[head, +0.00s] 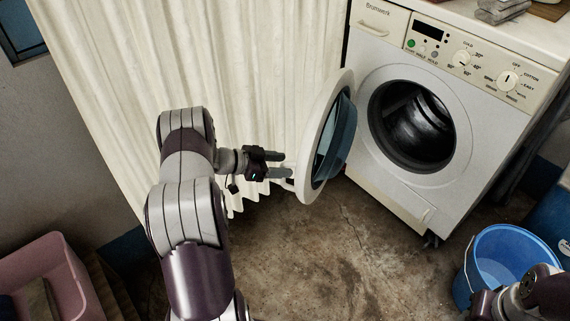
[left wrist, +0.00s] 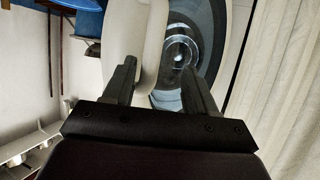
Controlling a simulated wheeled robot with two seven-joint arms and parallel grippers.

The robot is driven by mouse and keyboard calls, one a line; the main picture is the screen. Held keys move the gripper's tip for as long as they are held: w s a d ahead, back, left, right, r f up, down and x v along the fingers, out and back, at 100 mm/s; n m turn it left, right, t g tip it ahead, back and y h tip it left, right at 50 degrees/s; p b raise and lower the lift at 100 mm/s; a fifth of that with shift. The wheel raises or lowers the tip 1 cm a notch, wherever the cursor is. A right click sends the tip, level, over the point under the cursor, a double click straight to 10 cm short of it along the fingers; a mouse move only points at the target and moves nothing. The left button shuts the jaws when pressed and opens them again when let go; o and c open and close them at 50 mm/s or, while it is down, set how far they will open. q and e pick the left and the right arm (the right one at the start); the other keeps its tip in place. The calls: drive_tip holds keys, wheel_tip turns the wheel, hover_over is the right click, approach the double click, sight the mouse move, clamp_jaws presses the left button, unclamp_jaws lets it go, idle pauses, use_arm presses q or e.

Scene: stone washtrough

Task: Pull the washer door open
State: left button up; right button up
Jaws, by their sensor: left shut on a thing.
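The white washer (head: 393,155) stands at the back right with its round door (head: 318,130) swung wide to the left, clear of the dark drum opening (head: 412,125). The door has a white ring and a bluish glass bowl. My left gripper (head: 287,166) is at the door's free edge, shut on its pale handle. In the left wrist view the handle (left wrist: 153,45) lies between the two dark fingers (left wrist: 160,75), with the door's glass (left wrist: 180,55) behind. The exact finger contact is partly hidden. My right gripper is out of view; only part of my right arm shows at bottom right.
A cream curtain (head: 110,60) hangs behind the door and my left arm. A blue bucket (head: 510,255) stands on the floor at right, a pink basin (head: 45,275) at lower left. The stained floor (head: 330,265) before the washer is clear.

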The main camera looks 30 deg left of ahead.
use_arm(q)
drive_tip(key=s+a+r+b, duration=0.1)
drive_tip(key=s+a, duration=0.3)
drive_tip(key=a, duration=0.8)
idle(0.4)
